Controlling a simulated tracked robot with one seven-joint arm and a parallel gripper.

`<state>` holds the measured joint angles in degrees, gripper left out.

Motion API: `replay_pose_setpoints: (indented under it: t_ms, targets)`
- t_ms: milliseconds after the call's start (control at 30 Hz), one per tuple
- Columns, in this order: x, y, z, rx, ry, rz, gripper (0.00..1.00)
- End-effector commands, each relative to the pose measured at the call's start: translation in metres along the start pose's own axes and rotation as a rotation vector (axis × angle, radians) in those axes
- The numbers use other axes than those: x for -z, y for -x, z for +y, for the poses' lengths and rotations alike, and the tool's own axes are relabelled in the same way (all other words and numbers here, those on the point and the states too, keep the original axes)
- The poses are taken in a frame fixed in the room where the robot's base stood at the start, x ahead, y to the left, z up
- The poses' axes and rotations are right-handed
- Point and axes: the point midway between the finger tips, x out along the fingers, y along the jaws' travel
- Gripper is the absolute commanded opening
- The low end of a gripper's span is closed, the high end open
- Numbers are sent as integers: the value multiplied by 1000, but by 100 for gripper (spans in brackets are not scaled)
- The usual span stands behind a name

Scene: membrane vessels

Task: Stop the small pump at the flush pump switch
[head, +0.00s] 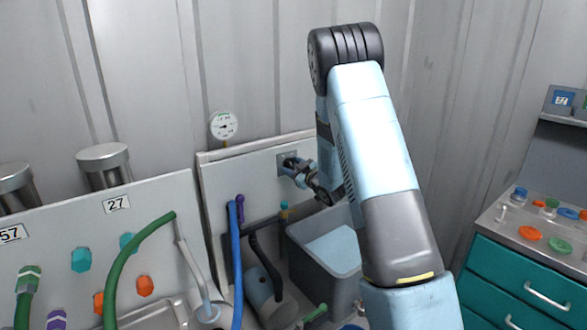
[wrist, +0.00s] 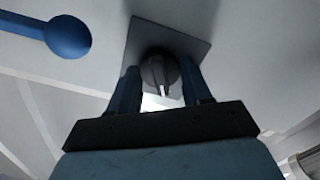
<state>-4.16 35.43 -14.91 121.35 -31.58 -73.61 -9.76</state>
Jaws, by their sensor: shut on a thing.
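The flush pump switch is a dark rotary knob (wrist: 160,73) on a grey square plate (wrist: 141,37), seen close up in the wrist view. In the head view its plate (head: 282,156) is on the pale panel, partly hidden by my gripper. My gripper (head: 289,164) reaches the switch from the right. In the wrist view its two blue fingers stand on either side of the knob, and my gripper (wrist: 163,85) is shut on it. A pale pointer mark shows on the knob's lower part. The small pump (head: 268,296) is a cylinder low down beside the grey tank.
A grey open tank (head: 330,283) with liquid stands below the switch. Blue and green hoses (head: 236,265) run up at the left. A pressure gauge (head: 223,126) stands above the panel's top edge. Teal drawers (head: 520,283) with coloured caps on top are at the right.

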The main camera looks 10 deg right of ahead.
Motion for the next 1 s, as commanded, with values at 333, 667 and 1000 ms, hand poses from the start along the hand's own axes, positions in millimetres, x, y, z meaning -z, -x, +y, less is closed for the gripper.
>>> replay_pose_setpoints:
  t_ms: [333,667,1000]
  targets:
    - [-2,1,-1,1,24,-5,18]
    - [-2,1,-1,2,22,-4,61]
    - [0,0,-1,1,22,-1,74]
